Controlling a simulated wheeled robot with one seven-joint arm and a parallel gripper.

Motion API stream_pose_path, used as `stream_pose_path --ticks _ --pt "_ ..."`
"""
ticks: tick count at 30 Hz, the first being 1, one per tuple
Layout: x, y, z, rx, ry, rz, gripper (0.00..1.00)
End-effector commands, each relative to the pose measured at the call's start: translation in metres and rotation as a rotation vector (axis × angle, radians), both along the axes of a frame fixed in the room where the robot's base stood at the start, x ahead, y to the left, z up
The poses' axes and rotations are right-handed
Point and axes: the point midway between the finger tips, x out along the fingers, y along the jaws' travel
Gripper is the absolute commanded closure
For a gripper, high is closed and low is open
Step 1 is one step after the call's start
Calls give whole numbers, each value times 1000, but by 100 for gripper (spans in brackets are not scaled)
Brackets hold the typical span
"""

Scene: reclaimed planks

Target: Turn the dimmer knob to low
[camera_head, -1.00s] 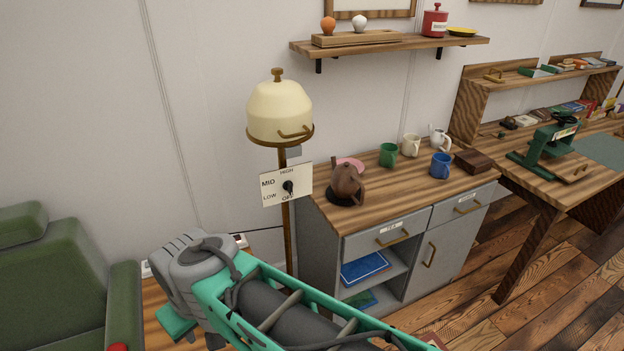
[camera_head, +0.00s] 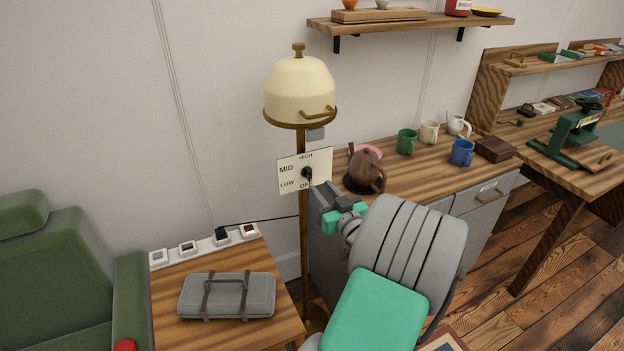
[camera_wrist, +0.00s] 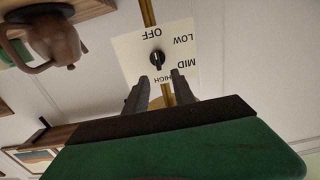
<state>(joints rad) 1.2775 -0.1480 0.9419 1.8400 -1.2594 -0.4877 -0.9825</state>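The dimmer knob (camera_head: 306,173) is small and black, on a white plate (camera_head: 290,184) marked HIGH, MID, LOW and OFF, fixed to the brass pole of a lamp. The wrist view shows the knob (camera_wrist: 156,58) and plate (camera_wrist: 133,54) upside down. The knob's long axis lies roughly between OFF and HIGH; I cannot tell which end is the pointer. My gripper (camera_head: 318,190) is just in front of the plate's right side. In the wrist view my gripper (camera_wrist: 161,76) has its two fingers apart and empty, with the knob beyond the tips, not visibly touched.
The cream lamp shade (camera_head: 301,90) stands above the plate. A brown teapot (camera_head: 366,168) is close right on the cabinet top (camera_head: 410,182), with several mugs behind. A side table (camera_head: 180,335) at lower left holds a grey case (camera_head: 227,295). A wall shelf (camera_head: 400,27) hangs above.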

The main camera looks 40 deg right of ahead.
Motion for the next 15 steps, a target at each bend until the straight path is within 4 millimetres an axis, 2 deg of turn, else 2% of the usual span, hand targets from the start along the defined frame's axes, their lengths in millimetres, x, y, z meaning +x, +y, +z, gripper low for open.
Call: stream_pose_path --ticks 2,9,15 --pt "3 -6 3 -4 -12 -12 69" --pt "47 -15 4 -3 -10 -4 69" --pt "71 -23 3 -3 -9 -6 69"
